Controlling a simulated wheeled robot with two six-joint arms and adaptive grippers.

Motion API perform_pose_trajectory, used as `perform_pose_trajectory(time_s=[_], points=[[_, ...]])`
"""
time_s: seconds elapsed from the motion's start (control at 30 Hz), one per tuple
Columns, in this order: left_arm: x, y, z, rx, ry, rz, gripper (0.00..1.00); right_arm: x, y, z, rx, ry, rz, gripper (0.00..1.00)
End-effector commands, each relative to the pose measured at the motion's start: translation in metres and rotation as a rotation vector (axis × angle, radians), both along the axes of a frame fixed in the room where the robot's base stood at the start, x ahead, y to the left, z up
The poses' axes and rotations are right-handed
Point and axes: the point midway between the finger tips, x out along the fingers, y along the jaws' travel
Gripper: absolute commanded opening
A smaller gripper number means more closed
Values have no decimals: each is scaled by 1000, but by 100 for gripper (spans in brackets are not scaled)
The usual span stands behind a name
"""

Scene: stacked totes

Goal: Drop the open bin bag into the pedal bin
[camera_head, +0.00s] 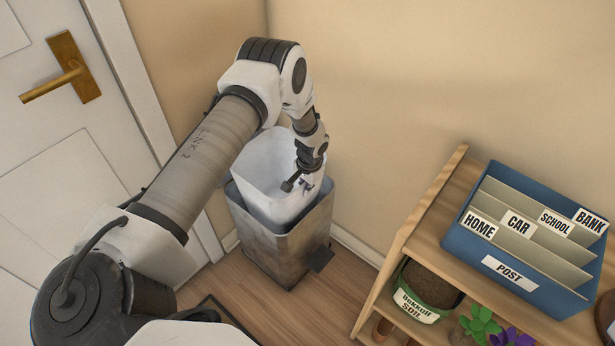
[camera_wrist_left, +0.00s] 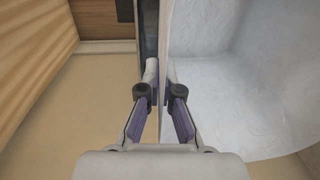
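The white open bin bag (camera_head: 262,172) stands mouth up, with its lower part inside the pedal bin (camera_head: 275,245) and its upper part above the bin's rim. The bin is a worn grey metal box with a black pedal (camera_head: 321,258) at its lower right. My left gripper (camera_head: 299,182) reaches down at the bag's right side. In the left wrist view, the gripper's fingers (camera_wrist_left: 160,92) are close together with the bag's thin wall between them; the bag's inside (camera_wrist_left: 245,80) lies to the right. The bag's bottom is hidden in the bin. My right gripper is out of view.
The bin stands in the corner by a white door (camera_head: 60,150). A wooden shelf (camera_head: 420,215) at the right holds a blue letter sorter (camera_head: 470,245), a soil bag (camera_head: 420,305) and plants. Bare floor (camera_head: 310,310) lies between the bin and the shelf.

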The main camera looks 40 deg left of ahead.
Motion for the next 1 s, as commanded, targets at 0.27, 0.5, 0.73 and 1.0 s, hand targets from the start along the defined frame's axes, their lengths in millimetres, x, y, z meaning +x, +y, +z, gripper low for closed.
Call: perform_pose_trajectory(time_s=[0.27,0.5,0.73,1.0], points=[[0,1,-39,0,1,0,0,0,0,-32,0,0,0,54],[0,1,-67,0,1,-1,0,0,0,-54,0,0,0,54],[0,1,-87,0,1,-1,0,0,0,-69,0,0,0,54],[0,1,-89,0,0,-1,0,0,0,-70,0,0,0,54]])
